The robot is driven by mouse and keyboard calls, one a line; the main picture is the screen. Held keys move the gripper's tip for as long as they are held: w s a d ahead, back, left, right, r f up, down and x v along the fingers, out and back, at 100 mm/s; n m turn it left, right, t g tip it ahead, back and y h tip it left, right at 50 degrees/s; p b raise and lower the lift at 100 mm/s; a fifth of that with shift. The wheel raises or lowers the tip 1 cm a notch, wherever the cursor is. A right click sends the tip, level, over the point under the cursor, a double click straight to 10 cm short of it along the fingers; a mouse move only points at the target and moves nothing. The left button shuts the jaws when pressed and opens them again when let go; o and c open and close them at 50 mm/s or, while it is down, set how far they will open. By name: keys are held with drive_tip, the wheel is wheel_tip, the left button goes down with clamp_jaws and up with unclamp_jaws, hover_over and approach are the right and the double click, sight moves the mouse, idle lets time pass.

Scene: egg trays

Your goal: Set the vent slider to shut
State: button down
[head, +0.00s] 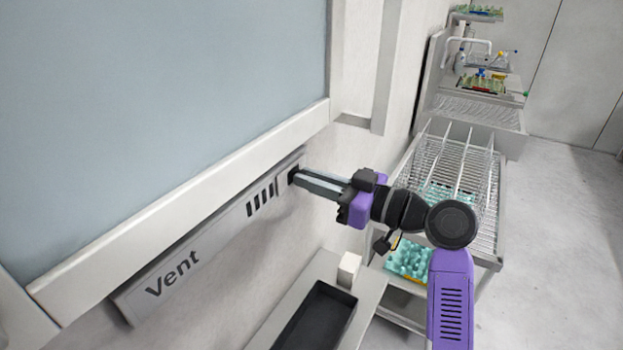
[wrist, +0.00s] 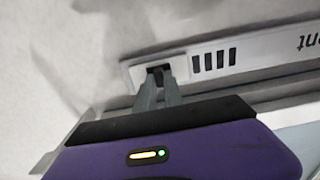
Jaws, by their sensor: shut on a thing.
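The vent panel (head: 210,245) is a long pale strip with the word "Vent", mounted on the wall below the big grey-blue pane. Several dark slots (head: 262,198) lie near its right end in the head view. The dark slider knob (head: 293,176) is at the far right end, beyond the slots. My gripper (head: 300,180) reaches in from the right and its fingers are shut on the knob. In the wrist view, the fingertips (wrist: 162,78) meet at the dark knob (wrist: 157,71) beside the slots (wrist: 214,60). The fingers partly hide the knob. The slots look dark and uncovered.
The frame ledge (head: 200,185) runs just above the panel. Below stands a grey bench with a dark tray (head: 315,322) and a white block (head: 349,270). A wire rack (head: 452,180) and a teal egg tray (head: 409,262) stand to the right. The floor at right is clear.

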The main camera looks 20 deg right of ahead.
drive_tip(key=shift+s, duration=0.1)
drive_tip(key=s+a, duration=0.1)
drive_tip(key=a, duration=0.1)
drive_tip(key=s+a, duration=0.2)
drive_tip(key=s+a+b, duration=0.1)
drive_tip(key=s+a, duration=0.1)
drive_tip(key=a, duration=0.1)
drive_tip(key=shift+a, duration=0.1)
drive_tip(key=c, duration=1.5)
unclamp_jaws()
drive_tip(key=shift+s, duration=0.1)
drive_tip(key=shift+o, duration=0.3)
drive_tip(key=shift+s+d+f, duration=0.1)
drive_tip(key=shift+s+d, duration=0.15)
drive_tip(key=b, duration=0.2)
approach(261, 198)
drive_tip(key=v, duration=0.2)
drive_tip(key=shift+s+d, duration=0.1)
drive_tip(key=shift+s, duration=0.15)
